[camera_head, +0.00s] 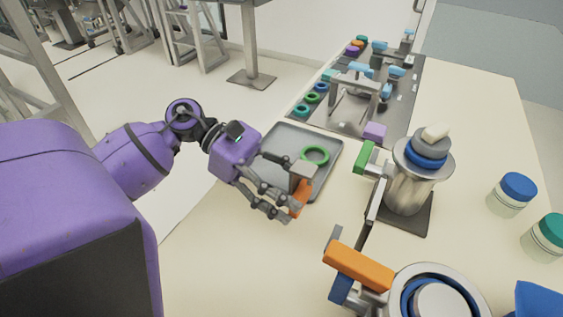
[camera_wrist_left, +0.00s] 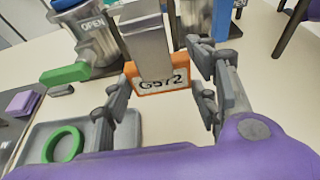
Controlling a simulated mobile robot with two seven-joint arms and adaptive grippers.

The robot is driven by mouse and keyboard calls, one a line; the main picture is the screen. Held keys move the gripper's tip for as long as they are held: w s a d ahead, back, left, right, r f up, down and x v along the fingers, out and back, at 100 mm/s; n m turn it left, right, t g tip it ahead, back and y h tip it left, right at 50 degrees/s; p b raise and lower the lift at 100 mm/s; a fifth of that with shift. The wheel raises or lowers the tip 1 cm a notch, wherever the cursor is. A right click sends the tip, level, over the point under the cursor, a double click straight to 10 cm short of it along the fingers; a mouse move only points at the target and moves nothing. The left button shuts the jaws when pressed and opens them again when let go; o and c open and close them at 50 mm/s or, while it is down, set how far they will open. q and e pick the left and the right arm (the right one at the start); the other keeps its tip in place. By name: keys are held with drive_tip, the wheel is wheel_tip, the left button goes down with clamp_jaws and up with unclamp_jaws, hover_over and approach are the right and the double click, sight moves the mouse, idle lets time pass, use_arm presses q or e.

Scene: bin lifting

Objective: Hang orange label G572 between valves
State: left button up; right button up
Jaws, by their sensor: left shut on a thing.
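My left gripper (camera_head: 283,201) is shut on the orange label (camera_head: 301,198), above the cream table by the tray's front right corner. In the left wrist view the label (camera_wrist_left: 162,85) reads G572 on a white plate, with a grey block or hanger above it. Its fingers (camera_wrist_left: 162,92) stand on both sides. A steel valve with a green handle (camera_head: 363,158) stands right of the gripper. It reads OPEN in the wrist view (camera_wrist_left: 93,28). A second valve with an orange handle (camera_head: 358,268) is nearer, at the bottom. The label is apart from both valves. My right gripper is not in view.
A grey tray (camera_head: 272,139) holding a green ring (camera_head: 315,155) lies behind the gripper. Farther back is a dark board (camera_head: 395,118) with rings and small valves. Jars with blue (camera_head: 518,186) and green lids stand at right. Clear table lies in front.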

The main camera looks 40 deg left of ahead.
sight(306, 193)
use_arm(q)
drive_tip(key=shift+w+d+r+p, duration=0.1)
drive_tip(key=shift+w+d+p, duration=0.05)
drive_tip(key=shift+d, duration=0.55)
drive_tip(key=shift+w+d+p, duration=0.15)
drive_tip(key=shift+d, duration=0.55)
drive_tip(key=shift+w+d, duration=0.2)
drive_tip(key=shift+d, duration=0.8)
drive_tip(key=shift+w+d+p, duration=0.2)
drive_tip(key=shift+d+p, duration=0.25)
drive_tip(key=shift+d, duration=0.55)
drive_tip(key=shift+w+d, duration=0.15)
drive_tip(key=shift+d, duration=0.5)
drive_tip(key=shift+w+d+p, duration=0.2)
drive_tip(key=shift+d+p, duration=0.2)
drive_tip(key=shift+d, duration=0.6)
drive_tip(key=shift+w+d+p, duration=0.2)
drive_tip(key=shift+d+p, duration=0.15)
drive_tip(key=shift+d, duration=0.6)
drive_tip(key=shift+d+f, duration=0.15)
drive_tip(key=shift+f, duration=0.1)
drive_tip(key=shift+f+b, duration=0.6)
drive_tip(key=shift+b, duration=0.05)
drive_tip(key=o, duration=1.3)
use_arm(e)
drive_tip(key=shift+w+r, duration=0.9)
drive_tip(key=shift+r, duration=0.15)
